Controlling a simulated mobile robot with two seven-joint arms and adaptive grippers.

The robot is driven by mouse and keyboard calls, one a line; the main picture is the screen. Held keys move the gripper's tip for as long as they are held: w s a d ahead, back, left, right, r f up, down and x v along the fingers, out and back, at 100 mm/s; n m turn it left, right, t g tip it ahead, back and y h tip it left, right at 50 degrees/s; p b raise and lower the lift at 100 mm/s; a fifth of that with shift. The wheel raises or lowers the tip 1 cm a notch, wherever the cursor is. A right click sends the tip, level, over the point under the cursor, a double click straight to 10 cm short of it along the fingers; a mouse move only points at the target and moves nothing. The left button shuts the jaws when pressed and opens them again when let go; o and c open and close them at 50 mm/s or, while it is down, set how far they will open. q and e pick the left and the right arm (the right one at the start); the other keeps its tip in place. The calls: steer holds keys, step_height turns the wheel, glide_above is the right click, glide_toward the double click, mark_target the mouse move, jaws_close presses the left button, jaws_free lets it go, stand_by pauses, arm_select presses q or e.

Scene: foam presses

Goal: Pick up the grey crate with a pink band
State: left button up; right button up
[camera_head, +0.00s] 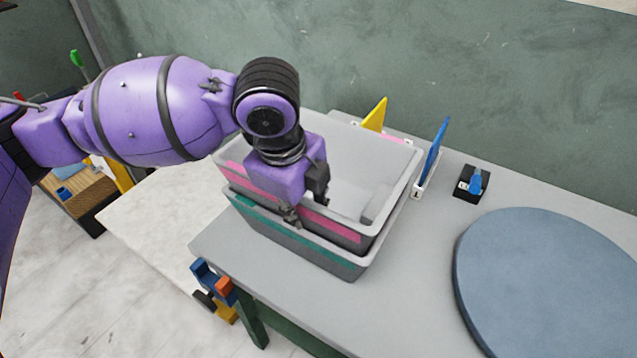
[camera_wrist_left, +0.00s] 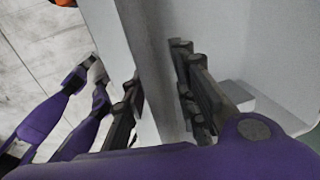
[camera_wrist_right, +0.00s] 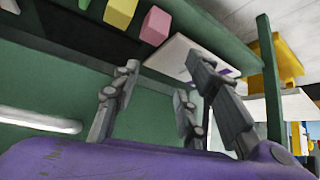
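The grey crate with a pink band (camera_head: 338,229) sits nested in a second grey crate with a teal band (camera_head: 290,239) on the grey table. My left gripper (camera_head: 304,200) reaches down over its near wall, with fingers on both sides. The outer finger is partly hidden. A grey piece lies inside the crate at its right end. My right gripper (camera_wrist_right: 165,75) is open and empty near green framing; it is outside the head view.
Behind the crate stand a yellow panel (camera_head: 375,115) and a blue panel (camera_head: 436,150). A small black box with a blue part (camera_head: 472,183) and a large blue-grey disc (camera_head: 550,280) lie to the right.

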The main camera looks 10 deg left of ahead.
arm_select(q)
jaws_close()
steer(key=shift+r, duration=0.15)
